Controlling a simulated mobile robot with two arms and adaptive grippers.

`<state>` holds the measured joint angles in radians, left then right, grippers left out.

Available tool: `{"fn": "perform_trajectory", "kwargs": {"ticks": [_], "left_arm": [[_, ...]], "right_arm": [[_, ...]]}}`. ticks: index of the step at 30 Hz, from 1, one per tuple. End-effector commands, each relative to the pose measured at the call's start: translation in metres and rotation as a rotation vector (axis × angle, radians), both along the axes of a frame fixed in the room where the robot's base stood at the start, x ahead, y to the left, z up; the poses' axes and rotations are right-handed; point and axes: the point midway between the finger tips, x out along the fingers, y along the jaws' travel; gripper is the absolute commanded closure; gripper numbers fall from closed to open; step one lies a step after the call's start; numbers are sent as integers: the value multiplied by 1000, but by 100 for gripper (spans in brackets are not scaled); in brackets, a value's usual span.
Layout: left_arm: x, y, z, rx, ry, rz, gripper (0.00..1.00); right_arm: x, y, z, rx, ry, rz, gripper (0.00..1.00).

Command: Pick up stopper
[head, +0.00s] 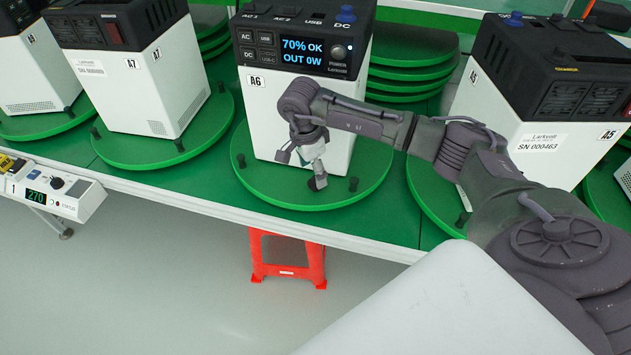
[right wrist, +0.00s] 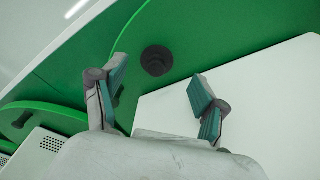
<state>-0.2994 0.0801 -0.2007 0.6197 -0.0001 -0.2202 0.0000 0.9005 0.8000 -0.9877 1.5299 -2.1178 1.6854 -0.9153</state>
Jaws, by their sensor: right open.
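The black round stopper (right wrist: 157,60) stands on the green turntable (right wrist: 180,25) in the right wrist view, in front of the white unit's base. It lies ahead of and between the spread fingers, apart from both. My right gripper (right wrist: 160,75) is open and empty. In the head view, my right gripper (head: 302,160) points down in front of the power unit A6 (head: 298,80), low over its turntable (head: 290,197). A dark shape (head: 318,183) at its fingertip appears to be the stopper, partly hidden. My left gripper is out of view.
Black pegs (head: 352,184) stand on the turntable's rim. Units A7 (head: 140,90) and A5 (head: 540,120) stand on neighbouring turntables. A red stool (head: 287,258) is under the line. A small control box (head: 50,190) is at the left edge.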

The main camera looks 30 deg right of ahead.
Motion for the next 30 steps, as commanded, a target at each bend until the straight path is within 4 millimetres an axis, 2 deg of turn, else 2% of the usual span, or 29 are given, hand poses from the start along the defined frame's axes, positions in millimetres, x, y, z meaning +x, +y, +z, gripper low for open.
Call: {"fn": "perform_trajectory", "kwargs": {"ticks": [3, 7, 16, 17, 25, 30], "left_arm": [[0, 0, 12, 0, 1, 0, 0], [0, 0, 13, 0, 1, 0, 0], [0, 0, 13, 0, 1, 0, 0], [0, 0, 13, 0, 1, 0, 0], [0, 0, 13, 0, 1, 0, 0], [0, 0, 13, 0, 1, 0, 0]], "right_arm": [[-6, -3, -17, 0, 7, -2, 28], [-5, -5, -34, 0, 3, -1, 28], [-4, -5, -41, 0, 2, 0, 28], [-4, -5, -41, 0, 2, 0, 31], [-4, -6, -40, 0, 2, 0, 76], [-4, -6, -40, 0, 1, -1, 77]]}}
